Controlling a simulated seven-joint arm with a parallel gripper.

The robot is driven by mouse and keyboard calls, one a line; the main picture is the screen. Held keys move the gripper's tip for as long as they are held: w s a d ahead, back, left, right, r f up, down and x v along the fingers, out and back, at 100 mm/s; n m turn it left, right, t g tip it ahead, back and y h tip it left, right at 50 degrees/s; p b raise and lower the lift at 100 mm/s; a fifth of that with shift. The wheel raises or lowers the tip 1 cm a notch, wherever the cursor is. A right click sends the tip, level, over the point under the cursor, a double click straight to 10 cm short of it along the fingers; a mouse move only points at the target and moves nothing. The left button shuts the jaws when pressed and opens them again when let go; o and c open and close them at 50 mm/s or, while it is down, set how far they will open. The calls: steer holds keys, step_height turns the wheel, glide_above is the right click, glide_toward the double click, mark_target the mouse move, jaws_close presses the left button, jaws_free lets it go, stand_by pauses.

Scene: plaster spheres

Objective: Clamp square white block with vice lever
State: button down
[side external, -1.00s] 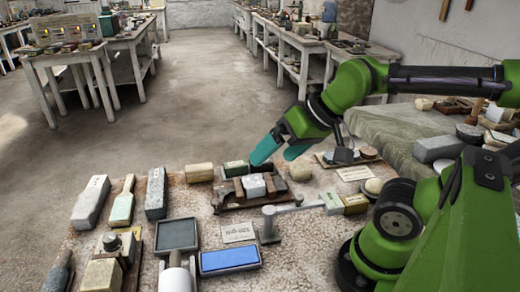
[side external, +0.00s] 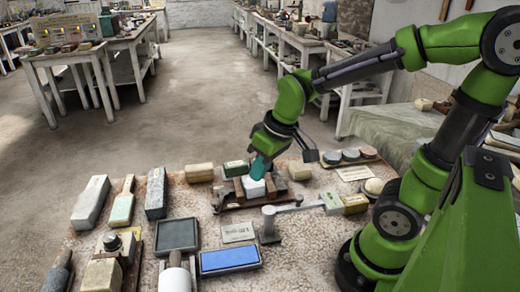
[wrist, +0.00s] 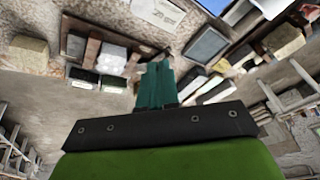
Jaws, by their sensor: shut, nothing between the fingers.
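The square white block (side external: 254,189) sits between brown wooden jaws on a dark wooden vice base (side external: 232,206). A pale grey lever (side external: 296,209) runs from an upright post (side external: 268,222) toward a pale green and yellow end at right. My gripper (side external: 258,175) is shut and empty, its teal fingers pointing down just above or behind the white block; whether they touch it I cannot tell. In the wrist view, the shut fingers (wrist: 156,68) are at the middle, with a whitish speckled block (wrist: 112,58), likely the same one, to their left. The lever is not clear there.
A blue-topped stone (side external: 230,260) and a dark tray (side external: 177,235) lie in front. Round pucks (side external: 350,155) sit on a board behind right.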

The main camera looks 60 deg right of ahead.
steer(key=n, duration=0.1)
steer(key=w+f+n, duration=0.1)
steer(key=w+n, duration=0.1)
steer(key=shift+w+d+f+n, duration=0.15)
steer(key=shift+d+n, duration=0.1)
steer(key=shift+n, duration=0.15)
steer(key=x, duration=0.9)
steer(key=shift+f, duration=0.4)
steer(key=w, duration=0.2)
steer(key=w+a, duration=0.1)
steer(key=shift+f, duration=0.35)
steer(key=shift+w, duration=0.35)
steer(key=shift+a, duration=0.1)
